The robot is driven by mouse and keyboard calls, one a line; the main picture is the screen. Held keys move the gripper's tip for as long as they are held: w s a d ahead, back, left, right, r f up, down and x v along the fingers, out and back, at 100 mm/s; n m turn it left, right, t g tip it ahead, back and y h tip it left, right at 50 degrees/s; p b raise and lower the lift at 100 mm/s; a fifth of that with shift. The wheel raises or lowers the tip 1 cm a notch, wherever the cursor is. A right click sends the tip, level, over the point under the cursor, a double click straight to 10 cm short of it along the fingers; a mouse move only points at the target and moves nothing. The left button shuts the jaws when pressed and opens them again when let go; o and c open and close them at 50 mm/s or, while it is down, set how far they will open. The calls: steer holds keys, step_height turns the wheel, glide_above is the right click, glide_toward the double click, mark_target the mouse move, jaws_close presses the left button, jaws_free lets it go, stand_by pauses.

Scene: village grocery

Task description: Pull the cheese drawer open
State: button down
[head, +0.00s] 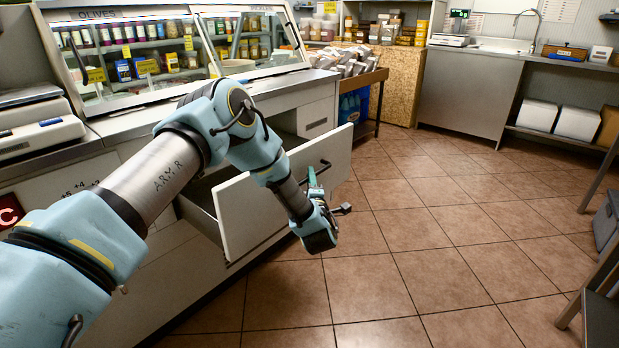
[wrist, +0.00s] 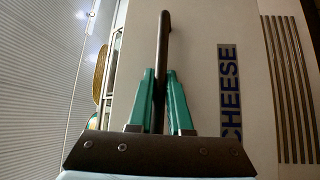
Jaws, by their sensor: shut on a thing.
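The cheese drawer (head: 245,212) is a white-fronted drawer in the counter, and it stands well out from the counter face, with its open inside partly showing behind the front. The wrist view shows its pale front (wrist: 195,50) with a blue "CHEESE" label (wrist: 230,92). Its dark bar handle (wrist: 164,30) runs between the green fingers of my gripper (wrist: 159,82), which are shut on it. In the head view my gripper (head: 314,180) is at the handle, on the outer side of the front. My arm hides part of the drawer and counter.
The counter (head: 115,165) carries a glass case (head: 170,50) of jars and a scale (head: 35,125) at left. Another drawer front (head: 316,118) is flush farther along. The tiled floor (head: 420,250) before the drawer is clear. A dark stool or shelf (head: 600,315) stands at far right.

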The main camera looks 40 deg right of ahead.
steer(key=c, duration=0.8)
jaws_free()
steer(key=shift+c, duration=0.2)
steer(key=v, duration=1)
steer(key=shift+s+a, duration=0.2)
steer(key=shift+s, duration=0.15)
steer(key=shift+f, duration=0.1)
